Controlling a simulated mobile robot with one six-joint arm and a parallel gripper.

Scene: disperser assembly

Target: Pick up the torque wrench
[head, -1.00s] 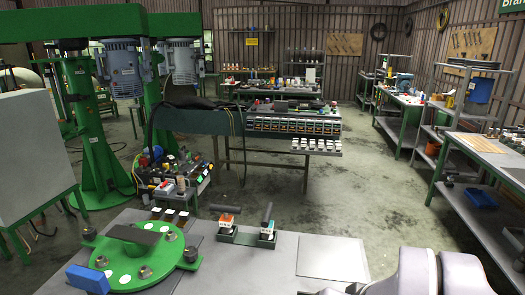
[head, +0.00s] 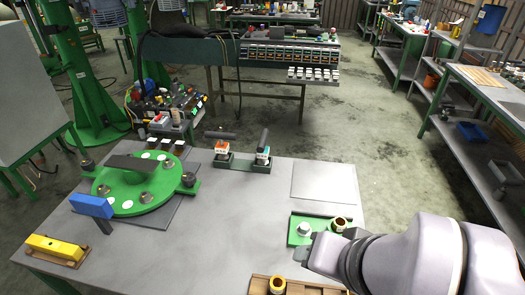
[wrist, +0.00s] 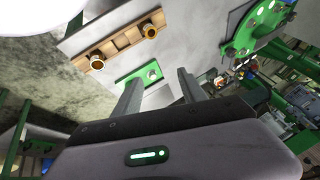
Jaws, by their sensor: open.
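My gripper (wrist: 158,92) is open and empty in the wrist view, its two fingers apart above the grey table. In the head view my gripper (head: 322,252) is at the table's right front, by a green plate (head: 300,238). Two tools with dark cylindrical handles stand in a dark green holder (head: 243,162) at the table's back edge: one with an orange and white body (head: 222,147), one with a white and blue body (head: 263,154). I cannot tell for certain which thing is the torque wrench. My gripper is well apart from both tools.
A green disc (head: 128,202) with round fittings, a blue block (head: 92,206) and a yellow block (head: 57,249) occupy the table's left. A wooden tray (head: 318,290) with a brass-coloured cup (head: 277,285) is at the front. The table's middle (head: 230,225) is clear.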

